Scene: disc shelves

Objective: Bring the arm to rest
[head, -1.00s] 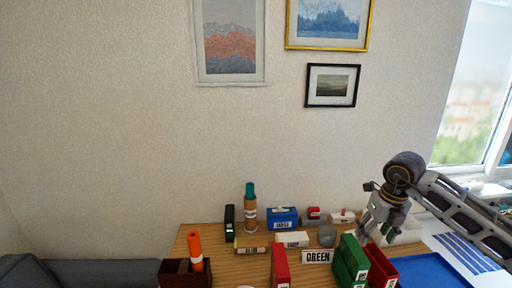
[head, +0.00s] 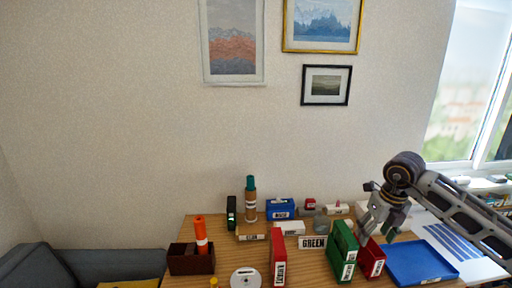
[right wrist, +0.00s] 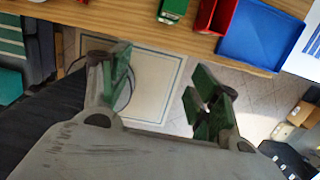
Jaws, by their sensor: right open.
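My right arm comes in from the right in the head view, with its gripper (head: 374,228) hanging fingers down, in front of the right part of the wooden table as seen there. In the right wrist view, the gripper (right wrist: 160,85) is open, its two green-padded fingers wide apart. Nothing is between them but a view of the floor (right wrist: 155,85) past the table edge. My left gripper is in neither view.
A grey sofa (head: 105,265) stands left.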

